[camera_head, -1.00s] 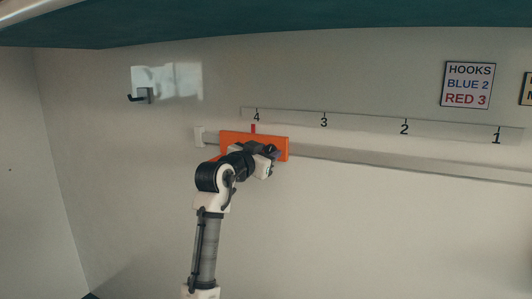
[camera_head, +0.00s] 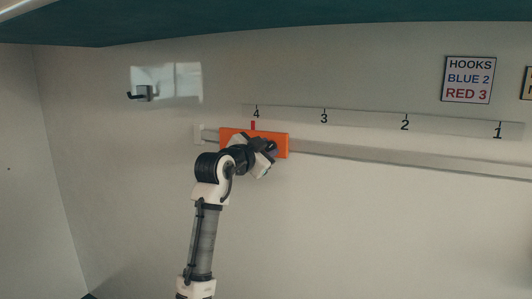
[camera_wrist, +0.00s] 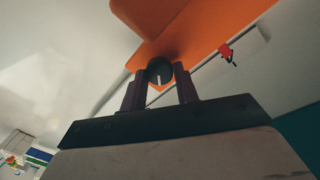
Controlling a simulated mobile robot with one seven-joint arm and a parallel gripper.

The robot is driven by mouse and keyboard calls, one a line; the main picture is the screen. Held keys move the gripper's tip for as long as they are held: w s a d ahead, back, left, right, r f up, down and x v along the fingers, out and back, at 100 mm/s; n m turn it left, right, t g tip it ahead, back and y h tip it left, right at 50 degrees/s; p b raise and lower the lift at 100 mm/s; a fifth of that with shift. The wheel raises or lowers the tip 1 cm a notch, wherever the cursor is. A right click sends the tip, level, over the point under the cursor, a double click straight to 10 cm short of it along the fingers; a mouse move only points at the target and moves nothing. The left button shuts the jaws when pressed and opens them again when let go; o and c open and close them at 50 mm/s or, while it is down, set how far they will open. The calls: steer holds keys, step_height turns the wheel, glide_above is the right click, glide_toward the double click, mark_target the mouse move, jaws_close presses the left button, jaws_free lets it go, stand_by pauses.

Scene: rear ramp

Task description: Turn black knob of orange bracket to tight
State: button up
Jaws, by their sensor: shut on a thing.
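The orange bracket (camera_head: 279,143) sits on the wall rail near the 4 mark, and its red pointer (camera_head: 252,126) stands just under the 4. In the wrist view the orange bracket (camera_wrist: 200,28) fills the top, with the black knob (camera_wrist: 160,70) on it showing a pale line on its face. My gripper (camera_wrist: 160,78) is shut on the black knob, one finger on each side. In the head view my gripper (camera_head: 268,152) is in front of the bracket and hides the knob.
The rail (camera_head: 400,162) runs right from the bracket, below a number strip (camera_head: 365,119) marked 4 to 1. A dark hook on a pale plate (camera_head: 180,82) is at upper left. A sign (camera_head: 469,79) reads HOOKS BLUE 2 RED 3. The wall below the rail is clear.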

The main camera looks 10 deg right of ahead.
steer(key=m+b, duration=0.1)
steer(key=m, duration=0.3)
steer(key=m+y, duration=0.1)
steer(key=m, duration=0.3)
steer(key=shift+m, duration=0.4)
stand_by(0.5)
steer(key=o, duration=1)
steer(key=shift+s, duration=0.1)
steer(key=shift+c, duration=0.2)
steer(key=shift+s+b, duration=0.1)
steer(key=shift+b, duration=0.25)
steer(key=b+v, duration=0.3)
steer(key=v, duration=1)
steer(key=shift+s+b, duration=0.3)
steer(key=shift+b, duration=0.05)
